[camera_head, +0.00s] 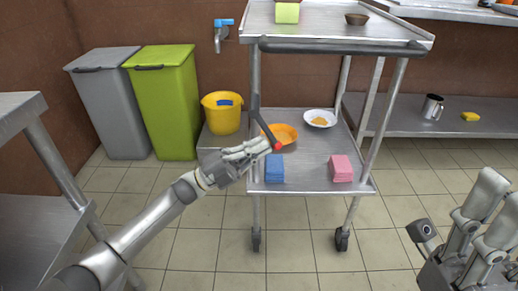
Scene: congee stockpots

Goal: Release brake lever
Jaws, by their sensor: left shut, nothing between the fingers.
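A metal trolley (310,187) stands ahead of me with an upper and a lower shelf. A dark brake lever (265,124) slants down from its front left post and ends in a red tip (278,146). My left gripper (264,146) is shut and empty. Its fingertips are right beside the red tip; I cannot tell whether they touch it. My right gripper (499,194) is at the lower right, far from the lever, with its fingers apart and nothing seen between them.
A yellow bucket (222,118), green bin (165,105) and grey bin (110,110) stand left. Tiled floor in front is clear.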

